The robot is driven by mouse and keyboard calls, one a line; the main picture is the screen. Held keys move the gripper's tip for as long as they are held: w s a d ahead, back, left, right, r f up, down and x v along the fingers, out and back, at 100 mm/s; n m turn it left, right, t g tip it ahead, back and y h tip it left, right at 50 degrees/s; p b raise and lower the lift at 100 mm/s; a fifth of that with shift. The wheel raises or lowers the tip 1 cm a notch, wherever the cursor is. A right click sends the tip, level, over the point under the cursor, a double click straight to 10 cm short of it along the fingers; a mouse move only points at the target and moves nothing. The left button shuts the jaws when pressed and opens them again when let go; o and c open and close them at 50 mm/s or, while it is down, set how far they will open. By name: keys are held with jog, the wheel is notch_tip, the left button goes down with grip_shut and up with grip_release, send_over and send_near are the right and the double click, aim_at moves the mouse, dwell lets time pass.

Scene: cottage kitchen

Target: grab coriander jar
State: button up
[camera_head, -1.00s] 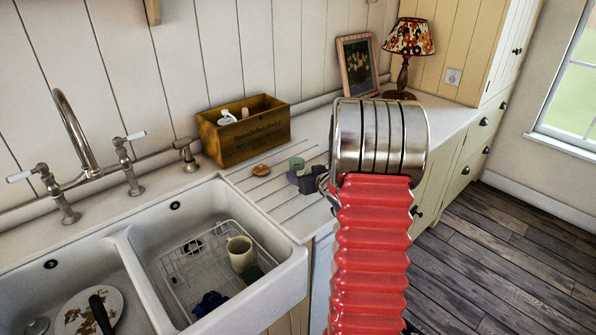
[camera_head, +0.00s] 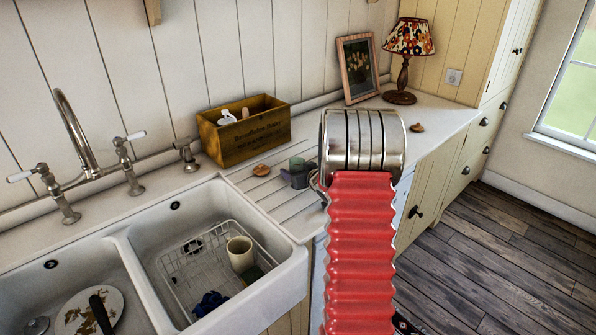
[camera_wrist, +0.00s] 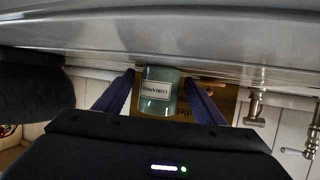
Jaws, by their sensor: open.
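The coriander jar (camera_wrist: 158,100) is a small pale green-blue jar with a white label reading CORIANDER, upside down in the wrist view. It sits between the two blue fingers of my gripper (camera_wrist: 159,78), which are open with a small gap on each side. In the head view the green jar (camera_head: 297,162) stands on the ribbed draining board right of the sink, partly hidden by my dark gripper (camera_head: 296,179). My wrist and red arm cover the area to its right.
A wooden box (camera_head: 245,132) with bottles stands behind the jar. A small brown lid-like object (camera_head: 262,169) lies left of the jar, another (camera_head: 416,127) at right. The double sink (camera_head: 150,238) holds a rack, mug and plate. A lamp (camera_head: 406,52) and picture frame (camera_head: 357,68) stand at the back.

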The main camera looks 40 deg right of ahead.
jog(key=shift+c, duration=0.3)
jog(key=c, duration=1.1)
jog(key=shift+r, duration=0.1)
notch_tip(320, 180, up, 10)
jog(key=shift+f, duration=0.1)
dwell(0.7)
